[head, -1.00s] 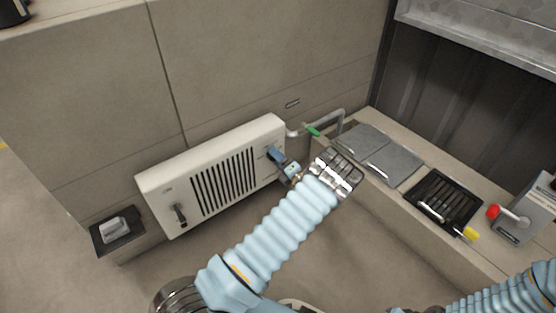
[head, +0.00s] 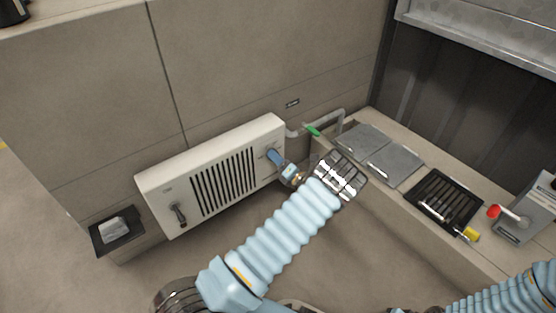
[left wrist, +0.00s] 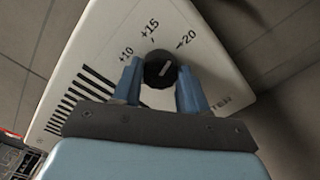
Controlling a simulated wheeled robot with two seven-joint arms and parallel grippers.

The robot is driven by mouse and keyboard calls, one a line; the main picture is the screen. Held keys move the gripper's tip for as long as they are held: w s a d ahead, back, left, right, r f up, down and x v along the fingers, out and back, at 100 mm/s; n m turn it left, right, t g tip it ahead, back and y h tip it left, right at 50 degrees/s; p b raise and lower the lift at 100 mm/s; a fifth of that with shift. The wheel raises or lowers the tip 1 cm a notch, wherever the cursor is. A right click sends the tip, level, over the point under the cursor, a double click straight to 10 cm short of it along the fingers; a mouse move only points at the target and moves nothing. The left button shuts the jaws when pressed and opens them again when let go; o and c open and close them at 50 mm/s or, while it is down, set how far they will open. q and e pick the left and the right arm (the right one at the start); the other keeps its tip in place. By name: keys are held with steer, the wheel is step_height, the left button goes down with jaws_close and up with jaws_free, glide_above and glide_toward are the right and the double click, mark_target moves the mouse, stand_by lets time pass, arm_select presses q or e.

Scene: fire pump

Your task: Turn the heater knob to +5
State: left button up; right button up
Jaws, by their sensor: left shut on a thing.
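The heater (head: 262,130) is a white wall box with a dark slatted grille. Its dark round knob (left wrist: 160,69) shows in the left wrist view, below printed +10, +15 and 20 marks. A light line on the knob slants up right, roughly toward the 20 mark. The blue fingers of my left gripper (left wrist: 162,88) stand on both sides of the knob and are shut on it. In the head view my left gripper (head: 273,156) is at the heater's right end and hides the knob. No +5 mark is readable. My right gripper is not in view.
A second control (head: 179,214) sits at the heater's left end. A pipe with a green handle (head: 311,129) is close to the right of my left gripper. A low ledge at right holds grey lids (head: 395,165), a black grate (head: 445,201) and a grey box with a red knob (head: 527,211).

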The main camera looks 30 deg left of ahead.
arm_select(q)
steer(key=shift+s+f+n+b, duration=0.1)
steer(key=shift+n+b, duration=0.8)
steer(key=shift+n, duration=7.25)
steer(key=shift+f+n+b, duration=0.1)
steer(key=shift+n+b, duration=0.75)
steer(key=shift+n, duration=7.3)
steer(key=o, duration=1.1)
steer(key=shift+r, duration=0.1)
steer(key=shift+c, duration=0.2)
steer(key=p+v, duration=0.2)
steer(key=v, duration=1.2)
